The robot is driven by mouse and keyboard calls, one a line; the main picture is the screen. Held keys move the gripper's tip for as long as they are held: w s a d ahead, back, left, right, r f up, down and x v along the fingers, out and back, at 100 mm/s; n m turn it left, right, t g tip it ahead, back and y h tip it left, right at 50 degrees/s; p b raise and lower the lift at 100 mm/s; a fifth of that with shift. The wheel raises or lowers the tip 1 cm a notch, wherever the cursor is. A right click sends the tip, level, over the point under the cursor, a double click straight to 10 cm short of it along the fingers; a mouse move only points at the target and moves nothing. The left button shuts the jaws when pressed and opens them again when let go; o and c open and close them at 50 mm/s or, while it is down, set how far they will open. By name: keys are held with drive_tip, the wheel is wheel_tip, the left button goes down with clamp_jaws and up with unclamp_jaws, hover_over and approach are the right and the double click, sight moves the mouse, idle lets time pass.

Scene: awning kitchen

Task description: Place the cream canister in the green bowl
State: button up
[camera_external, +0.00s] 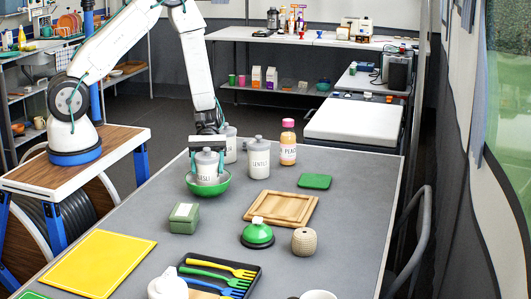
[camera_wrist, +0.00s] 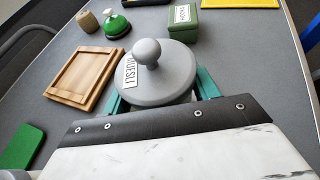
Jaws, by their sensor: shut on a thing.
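A pale cream-grey canister (camera_external: 207,168) with a knobbed lid stands upright, its lower part inside the green bowl (camera_external: 221,187). Whether its base touches the bowl's floor cannot be told. My gripper (camera_external: 207,158) is shut on the canister, with a finger on either side of it. In the wrist view, the canister's lid (camera_wrist: 160,77) lies between the teal fingers of my gripper (camera_wrist: 160,92), and its label reads MUESLI. The bowl is hidden there beneath the canister and gripper.
Two similar canisters, one (camera_external: 258,160) to the right and one (camera_external: 230,145) behind, stand close by. A pink-capped bottle (camera_external: 288,145), wooden tray (camera_external: 281,208), green bell (camera_external: 257,233) and green box (camera_external: 184,218) are also on the table. Bare table lies right of the bowl.

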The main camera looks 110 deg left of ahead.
drive_tip(key=o, duration=1)
drive_tip(key=shift+f, duration=0.1)
drive_tip(key=shift+o, duration=0.2)
